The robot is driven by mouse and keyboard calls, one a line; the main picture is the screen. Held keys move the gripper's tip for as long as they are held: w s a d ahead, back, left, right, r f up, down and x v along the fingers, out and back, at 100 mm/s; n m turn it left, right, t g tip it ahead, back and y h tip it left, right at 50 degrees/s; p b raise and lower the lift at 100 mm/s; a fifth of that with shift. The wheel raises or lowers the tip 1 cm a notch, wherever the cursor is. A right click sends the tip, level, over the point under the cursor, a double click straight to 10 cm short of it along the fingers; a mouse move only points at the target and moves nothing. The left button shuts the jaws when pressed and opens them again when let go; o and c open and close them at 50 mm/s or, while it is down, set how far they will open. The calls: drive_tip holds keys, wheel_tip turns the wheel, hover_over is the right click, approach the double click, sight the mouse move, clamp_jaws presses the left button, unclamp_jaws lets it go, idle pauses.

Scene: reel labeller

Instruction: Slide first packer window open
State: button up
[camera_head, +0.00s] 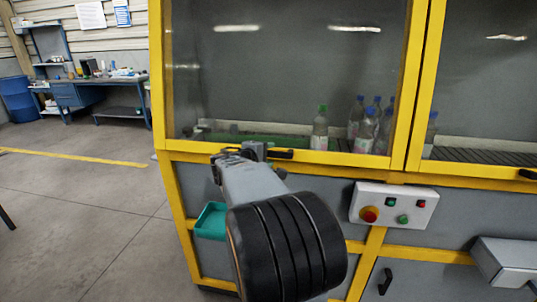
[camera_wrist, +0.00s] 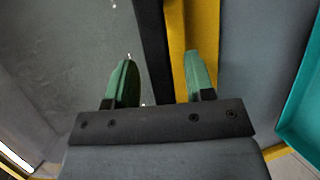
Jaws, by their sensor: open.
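The first packer window (camera_head: 285,65) is a large glass pane in a yellow frame, at the left of the machine in the head view. A black handle (camera_head: 283,154) sits on its lower yellow rail. My gripper (camera_head: 240,151) is at that rail, near the handle's left end and partly hidden by my arm. In the wrist view my gripper (camera_wrist: 160,75) is open, with green fingertips apart. A black bar (camera_wrist: 152,45), which looks like the handle, runs between them beside the yellow frame (camera_wrist: 202,28). I cannot tell whether either finger touches it.
Several bottles (camera_head: 365,130) stand behind the glass. A second window (camera_head: 485,75) is to the right. A control box (camera_head: 394,205) with buttons is below. A teal tray (camera_head: 211,221) juts out at lower left; it also shows in the wrist view (camera_wrist: 300,115).

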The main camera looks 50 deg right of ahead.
drive_tip(key=shift+d+f, duration=0.1)
drive_tip(key=shift+d, duration=0.4)
drive_tip(key=shift+c, duration=0.3)
clamp_jaws()
